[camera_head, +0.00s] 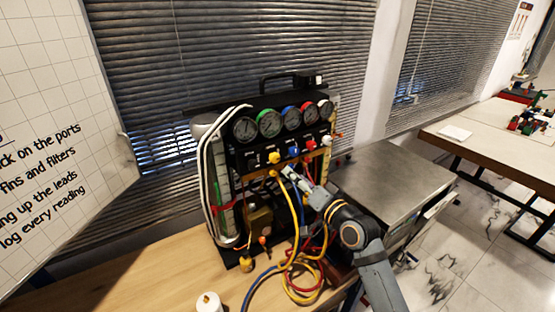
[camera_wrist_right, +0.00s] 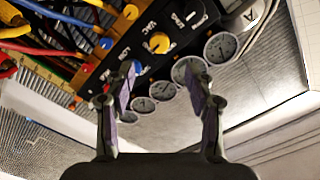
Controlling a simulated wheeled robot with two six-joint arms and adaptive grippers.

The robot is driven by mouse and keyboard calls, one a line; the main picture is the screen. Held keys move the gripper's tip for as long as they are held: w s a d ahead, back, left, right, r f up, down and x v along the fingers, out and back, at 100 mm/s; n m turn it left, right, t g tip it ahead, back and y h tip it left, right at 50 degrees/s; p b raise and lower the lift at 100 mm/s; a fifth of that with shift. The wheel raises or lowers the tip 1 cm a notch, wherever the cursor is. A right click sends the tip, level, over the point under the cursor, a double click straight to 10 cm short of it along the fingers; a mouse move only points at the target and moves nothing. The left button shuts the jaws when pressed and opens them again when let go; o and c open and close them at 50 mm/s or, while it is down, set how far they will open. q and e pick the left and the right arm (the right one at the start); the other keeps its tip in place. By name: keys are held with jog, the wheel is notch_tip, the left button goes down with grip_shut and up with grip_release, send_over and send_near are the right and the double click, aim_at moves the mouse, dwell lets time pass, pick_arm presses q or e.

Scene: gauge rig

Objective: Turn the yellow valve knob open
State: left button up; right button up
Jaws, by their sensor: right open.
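The yellow valve knob (camera_head: 274,158) is on the black front panel of the gauge rig (camera_head: 250,160), leftmost of the coloured knobs under the gauges. It also shows in the right wrist view (camera_wrist_right: 159,43), beyond and between the fingertips. My right gripper (camera_head: 290,174) is just in front of the panel, below and right of the yellow knob. In the right wrist view its two fingers (camera_wrist_right: 172,82) are spread apart with nothing between them. The knob looks untouched. My left gripper is in no view.
Blue (camera_head: 293,152) and red (camera_head: 309,146) knobs sit close to the right of the yellow one. Yellow, red and blue hoses (camera_head: 290,275) hang and coil below the panel. A metal-topped cart (camera_head: 385,175) stands to the right. A white candle-like object (camera_head: 209,303) stands on the wooden table.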

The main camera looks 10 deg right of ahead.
aim_at(276, 159)
jog(key=p+x, duration=0.3)
jog(key=x, duration=0.6)
jog(key=shift+w, duration=0.3)
jog(key=shift+w+a, duration=0.2)
jog(key=shift+w, duration=0.25)
jog(key=shift+c, duration=0.2)
